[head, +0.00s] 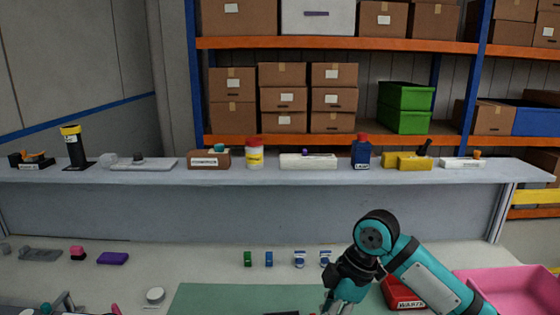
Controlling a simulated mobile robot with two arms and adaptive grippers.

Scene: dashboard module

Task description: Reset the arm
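My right arm (425,275), teal with black joints, comes in from the lower right. It bends at a raised joint and then points down over the right part of the green mat (220,297). My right gripper (335,308) is at the bottom edge of the head view, mostly cut off and partly hidden by the wrist. I cannot tell whether it is open or shut, or whether it holds anything.
A red box (403,295) lies right behind my arm, beside a pink bin (515,290). Small blue, green and white pieces (299,258) stand behind the mat. A raised grey shelf (380,174) with several items spans the back. A purple block (113,258) lies left.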

